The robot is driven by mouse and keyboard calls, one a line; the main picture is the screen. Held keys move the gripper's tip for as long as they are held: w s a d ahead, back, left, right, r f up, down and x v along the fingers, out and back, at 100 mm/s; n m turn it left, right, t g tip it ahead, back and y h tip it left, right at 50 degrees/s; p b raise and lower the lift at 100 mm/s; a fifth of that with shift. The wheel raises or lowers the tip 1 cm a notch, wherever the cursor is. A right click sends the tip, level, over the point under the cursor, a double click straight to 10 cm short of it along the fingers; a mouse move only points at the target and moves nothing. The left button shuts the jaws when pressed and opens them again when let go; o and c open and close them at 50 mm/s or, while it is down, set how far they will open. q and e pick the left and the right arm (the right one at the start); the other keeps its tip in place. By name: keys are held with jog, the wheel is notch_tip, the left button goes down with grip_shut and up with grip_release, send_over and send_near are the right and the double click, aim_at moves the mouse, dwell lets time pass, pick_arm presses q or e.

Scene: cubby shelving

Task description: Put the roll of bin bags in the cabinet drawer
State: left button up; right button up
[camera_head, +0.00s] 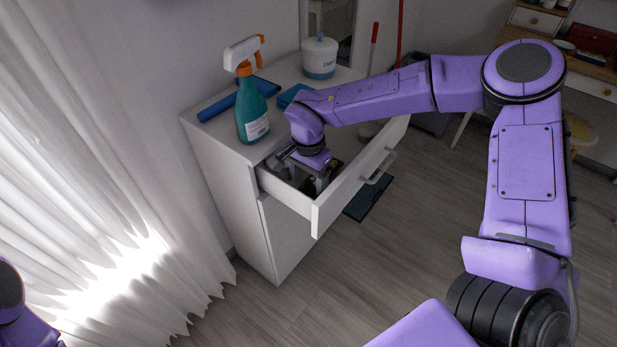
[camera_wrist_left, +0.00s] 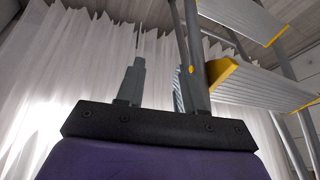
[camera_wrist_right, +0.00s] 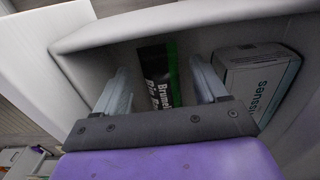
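The roll of bin bags (camera_wrist_right: 158,78), black with a green edge and pale lettering, shows inside the open cabinet drawer (camera_head: 335,205). My right gripper (camera_head: 318,185) points down into this drawer; in the right wrist view its fingers (camera_wrist_right: 162,92) stand apart, one on each side of the roll, with gaps visible. Whether the roll rests on the drawer floor is hard to tell. In the head view my gripper largely hides it. My left gripper (camera_wrist_left: 162,85) is open and empty, away from the cabinet; its fingers do not show in the head view.
A white box (camera_wrist_right: 258,78) lies in the drawer beside the roll. A stepladder (camera_wrist_left: 255,90) is close to my left gripper. Curtains (camera_head: 90,170) hang at left.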

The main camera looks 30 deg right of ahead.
notch_tip(320, 180, up, 13)
jog(key=p, duration=0.1)
dwell(0.4)
jog(key=shift+r, duration=0.1)
